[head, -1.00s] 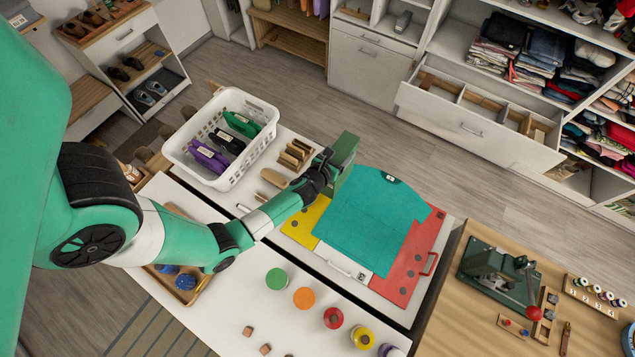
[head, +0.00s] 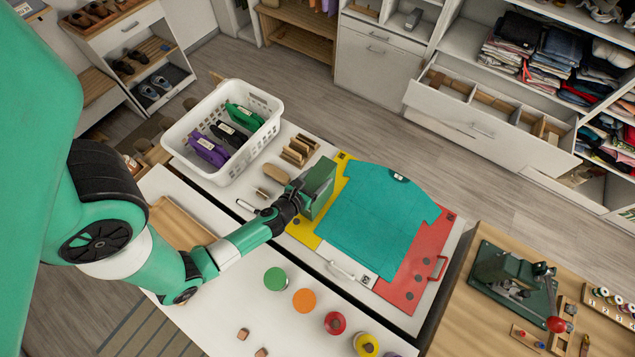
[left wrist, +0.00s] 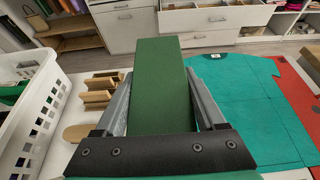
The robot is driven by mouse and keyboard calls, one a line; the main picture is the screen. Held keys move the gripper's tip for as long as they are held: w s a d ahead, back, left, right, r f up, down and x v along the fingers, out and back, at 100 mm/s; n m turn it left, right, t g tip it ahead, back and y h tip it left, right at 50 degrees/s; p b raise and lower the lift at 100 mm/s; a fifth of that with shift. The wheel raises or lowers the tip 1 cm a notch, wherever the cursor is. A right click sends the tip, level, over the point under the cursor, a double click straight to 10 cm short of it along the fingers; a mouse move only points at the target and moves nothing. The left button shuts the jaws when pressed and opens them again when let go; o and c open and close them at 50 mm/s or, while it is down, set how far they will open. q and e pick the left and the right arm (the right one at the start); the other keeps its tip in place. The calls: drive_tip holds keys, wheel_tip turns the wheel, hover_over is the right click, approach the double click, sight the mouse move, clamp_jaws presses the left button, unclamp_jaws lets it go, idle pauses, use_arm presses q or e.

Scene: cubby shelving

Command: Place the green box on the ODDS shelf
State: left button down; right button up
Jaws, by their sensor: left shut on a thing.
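A green box (head: 321,184) is held by my left gripper (head: 305,194), over the yellow edge of the folding board on the table. In the left wrist view the box (left wrist: 160,85) stands between the two grey fingers of my left gripper (left wrist: 162,100), which is shut on it. I cannot tell whether the box touches the board. No shelf with a readable ODDS label shows. My right gripper is not in view.
A white basket (head: 178,132) with dark, green and purple items stands at the left. A teal shirt (head: 370,215) lies on the board. A green press (head: 510,275) stands at the right. Cubby shelving with an open drawer (head: 470,123) is at the back.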

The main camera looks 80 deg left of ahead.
use_arm(q)
drive_tip(key=shift+f+b, duration=0.55)
drive_tip(key=shift+f, duration=0.65)
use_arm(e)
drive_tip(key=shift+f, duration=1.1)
use_arm(q)
drive_tip(key=shift+w, duration=0.1)
drive_tip(key=shift+f, duration=0.2)
unclamp_jaws()
drive_tip(key=shift+r, duration=0.3)
drive_tip(key=b+v, duration=0.1)
drive_tip(key=v, duration=1.1)
drive_tip(key=shift+f, duration=0.2)
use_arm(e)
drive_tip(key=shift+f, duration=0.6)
